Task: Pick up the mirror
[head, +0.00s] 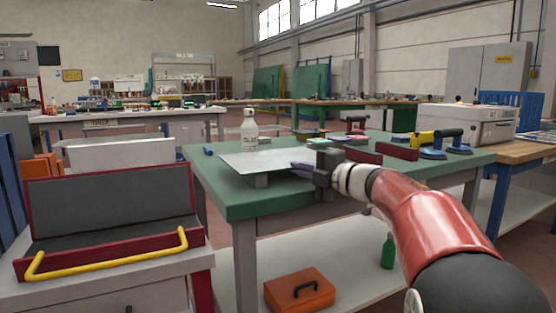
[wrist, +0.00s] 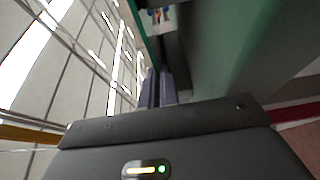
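The mirror (head: 262,160) is a thin, pale, flat panel lying level above the green-topped table (head: 235,200). A small grey block (head: 258,181) shows under its front edge. My gripper (head: 296,168) reaches in from the right, its fingers at the mirror's right front edge. In the wrist view the two dark purplish fingers (wrist: 160,88) are close together. I cannot tell whether the mirror's edge lies between them or whether they touch it.
A white bottle (head: 249,130) stands behind the mirror. Red-sided blocks (head: 397,151) and suction lifters (head: 440,148) lie to the right. A red-framed rack with a yellow handle (head: 110,250) stands at left. An orange toolbox (head: 300,290) sits on the lower shelf.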

